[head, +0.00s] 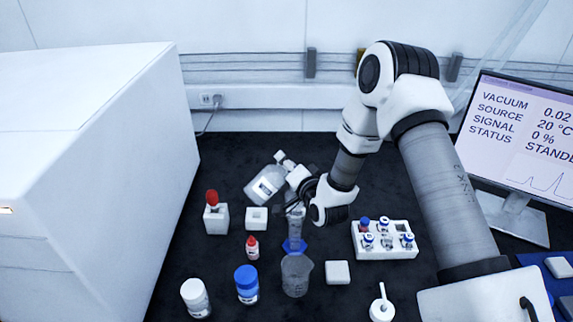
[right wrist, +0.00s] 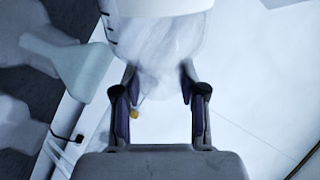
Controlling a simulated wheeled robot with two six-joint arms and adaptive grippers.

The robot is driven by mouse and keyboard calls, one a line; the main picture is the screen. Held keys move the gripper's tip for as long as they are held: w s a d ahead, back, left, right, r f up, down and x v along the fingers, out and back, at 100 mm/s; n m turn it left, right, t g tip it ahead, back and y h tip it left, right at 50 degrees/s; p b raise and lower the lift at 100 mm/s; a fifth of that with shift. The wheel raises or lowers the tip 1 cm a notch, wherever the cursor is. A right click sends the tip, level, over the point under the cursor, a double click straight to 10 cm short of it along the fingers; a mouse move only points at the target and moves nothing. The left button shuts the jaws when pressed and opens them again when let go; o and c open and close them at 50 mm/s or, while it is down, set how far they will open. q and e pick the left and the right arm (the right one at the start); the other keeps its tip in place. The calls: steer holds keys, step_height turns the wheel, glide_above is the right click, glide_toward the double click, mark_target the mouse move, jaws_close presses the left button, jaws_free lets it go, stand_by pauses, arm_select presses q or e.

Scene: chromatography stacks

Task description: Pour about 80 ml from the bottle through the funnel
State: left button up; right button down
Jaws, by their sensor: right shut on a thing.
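The clear bottle with a white label (head: 265,187) is strongly tilted at the back middle of the bench. My right gripper (head: 303,188) is shut on it; in the right wrist view the bottle (right wrist: 160,55) sits between the two fingers (right wrist: 160,88). A clear graduated cylinder (head: 295,236) with a blue base stands upright below the gripper. Its top and any funnel there are partly hidden by the gripper in the head view. A pale, blurred funnel-like cone (right wrist: 80,68) shows left of the bottle in the right wrist view. No stream of liquid can be made out. My left gripper is not in view.
A clear beaker (head: 296,275) stands in front of the cylinder. A vial rack (head: 388,240) is to its right. A red-capped bottle (head: 252,247), a blue-capped jar (head: 247,284) and a white-capped jar (head: 196,297) stand front left. A large white cabinet (head: 95,180) bounds the left.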

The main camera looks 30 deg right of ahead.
stand_by(0.4)
steer(key=shift+d+m, duration=0.1)
steer(key=shift+m, duration=0.5)
steer(key=shift+d+m+b, duration=0.1)
steer(key=shift+m+b, duration=0.4)
steer(key=shift+f+m+y+b, duration=0.1)
steer(key=shift+m+y+b, duration=0.2)
steer(key=shift+d, duration=0.15)
